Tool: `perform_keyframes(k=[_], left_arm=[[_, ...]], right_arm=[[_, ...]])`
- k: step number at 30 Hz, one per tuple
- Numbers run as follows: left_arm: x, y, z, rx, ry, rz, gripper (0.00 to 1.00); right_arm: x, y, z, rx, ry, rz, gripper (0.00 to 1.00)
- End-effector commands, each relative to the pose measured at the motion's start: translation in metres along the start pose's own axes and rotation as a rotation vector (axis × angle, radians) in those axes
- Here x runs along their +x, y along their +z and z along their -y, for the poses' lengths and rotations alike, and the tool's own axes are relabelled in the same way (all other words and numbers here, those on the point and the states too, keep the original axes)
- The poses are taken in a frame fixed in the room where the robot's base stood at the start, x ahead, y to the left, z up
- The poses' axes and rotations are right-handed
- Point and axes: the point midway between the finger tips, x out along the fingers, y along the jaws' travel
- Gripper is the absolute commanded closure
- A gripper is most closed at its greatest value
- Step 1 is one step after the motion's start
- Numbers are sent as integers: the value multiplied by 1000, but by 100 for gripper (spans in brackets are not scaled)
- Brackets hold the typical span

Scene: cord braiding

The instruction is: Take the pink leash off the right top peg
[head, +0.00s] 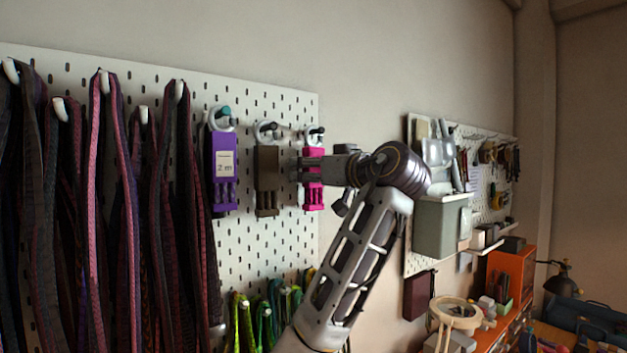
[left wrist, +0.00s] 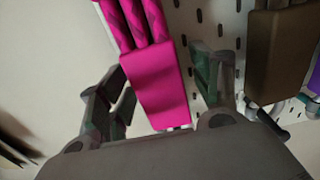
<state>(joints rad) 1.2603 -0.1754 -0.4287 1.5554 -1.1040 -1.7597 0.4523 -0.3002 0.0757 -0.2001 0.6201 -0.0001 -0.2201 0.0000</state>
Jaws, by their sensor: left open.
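The pink leash (head: 314,195), a bright pink block with strands at its lower end, hangs by a ring from the right top peg (head: 319,130) of the white pegboard. My left gripper (head: 305,169) is at the leash's mid-height, its fingers partly covering it. In the left wrist view the pink leash (left wrist: 158,85) lies between the two spread fingers of the left gripper (left wrist: 157,66), with a gap visible on the right. The leash's ring and peg are not clear in that view. My right gripper is not in view.
A brown leash (head: 267,180) and a purple leash (head: 224,185) with a "2 m" label hang to the left. Dark patterned straps (head: 120,200) fill the board's left side. Green cords (head: 265,315) hang below. Bare wall (head: 365,110) lies right of the board.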

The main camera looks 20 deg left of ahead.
Motion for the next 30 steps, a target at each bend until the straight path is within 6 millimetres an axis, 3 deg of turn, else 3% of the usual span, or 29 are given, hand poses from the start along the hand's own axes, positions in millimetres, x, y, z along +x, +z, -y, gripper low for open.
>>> perform_keyframes(k=[3, 15, 30], left_arm=[[0, 0, 0, 0, 0, 0, 38], [0, 0, 0, 0, 0, 0, 90], [0, -5, 0, -1, 0, -1, 90]], right_arm=[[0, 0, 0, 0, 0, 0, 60], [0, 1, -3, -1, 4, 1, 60], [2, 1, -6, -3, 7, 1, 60]])
